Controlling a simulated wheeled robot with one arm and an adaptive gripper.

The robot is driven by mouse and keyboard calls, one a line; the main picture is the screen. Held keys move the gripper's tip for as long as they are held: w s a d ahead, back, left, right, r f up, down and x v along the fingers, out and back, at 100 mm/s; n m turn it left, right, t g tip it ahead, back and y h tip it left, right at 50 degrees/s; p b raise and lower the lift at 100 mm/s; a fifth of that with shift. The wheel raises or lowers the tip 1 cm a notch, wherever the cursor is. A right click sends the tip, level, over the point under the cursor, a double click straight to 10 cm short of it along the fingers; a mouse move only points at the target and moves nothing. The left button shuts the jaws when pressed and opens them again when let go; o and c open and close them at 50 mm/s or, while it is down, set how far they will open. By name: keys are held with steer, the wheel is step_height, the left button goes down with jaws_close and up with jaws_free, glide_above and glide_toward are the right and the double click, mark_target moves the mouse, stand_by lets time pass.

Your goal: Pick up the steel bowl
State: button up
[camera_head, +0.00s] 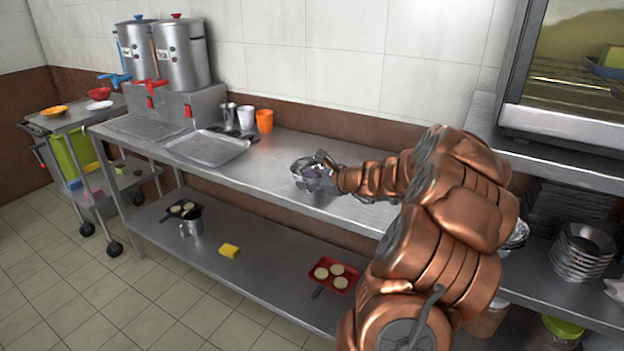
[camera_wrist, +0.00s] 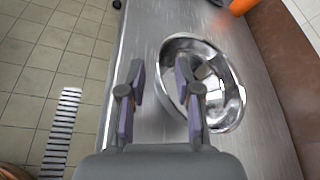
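The shiny steel bowl (camera_head: 299,172) stands on the upper steel counter. In the wrist view the bowl (camera_wrist: 226,72) is right of centre, with its open top facing the camera. My gripper (camera_wrist: 160,82) is open, with two purple-padded fingers apart. The bowl's left rim lies between them: the left finger is outside the bowl and the right finger appears over its inside. I cannot tell whether either finger touches it. In the head view my gripper (camera_head: 321,172) is at the bowl and partly hides it.
A steel tray (camera_head: 207,149) lies left of the bowl on the counter (camera_head: 262,166). Steel, white and orange cups (camera_head: 265,121) stand behind it near the wall. The lower shelf (camera_head: 262,278) holds a jug, a yellow sponge and a red tray. An oven (camera_head: 560,122) stands at the right.

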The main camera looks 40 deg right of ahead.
steer(key=shift+x, duration=0.8)
jaws_close()
